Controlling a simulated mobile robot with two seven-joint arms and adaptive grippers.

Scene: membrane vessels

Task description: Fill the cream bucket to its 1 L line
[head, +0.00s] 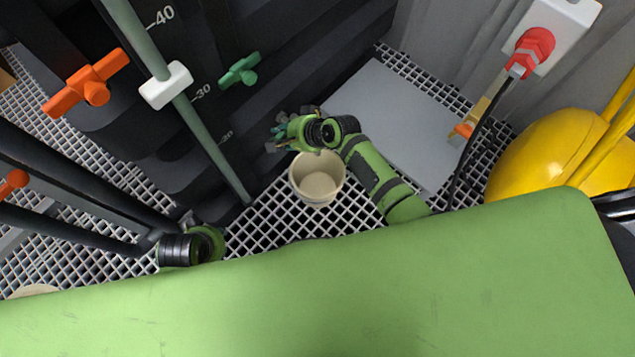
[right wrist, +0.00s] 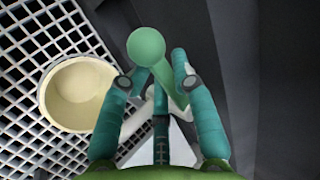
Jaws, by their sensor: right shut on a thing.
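The cream bucket (head: 318,182) stands upright on the grating, just below my right gripper in the head view. It also shows at the left of the right wrist view (right wrist: 78,97). Its inside looks plain cream, and I cannot make out water or the 1 L line. My right gripper (head: 279,136) is beside the dark vessel wall. In the right wrist view its teal fingers are shut on a light green handle (right wrist: 147,47) with a round end. A white part shows behind the fingers. My left arm is at the lower left; its gripper is not visible.
Another green handle (head: 240,70) and an orange handle (head: 87,86) sit on the dark vessels (head: 210,45) with a level scale. A grey plate (head: 390,120) lies right of the bucket. A yellow rounded object (head: 540,155) and a red plug (head: 533,48) are at the right.

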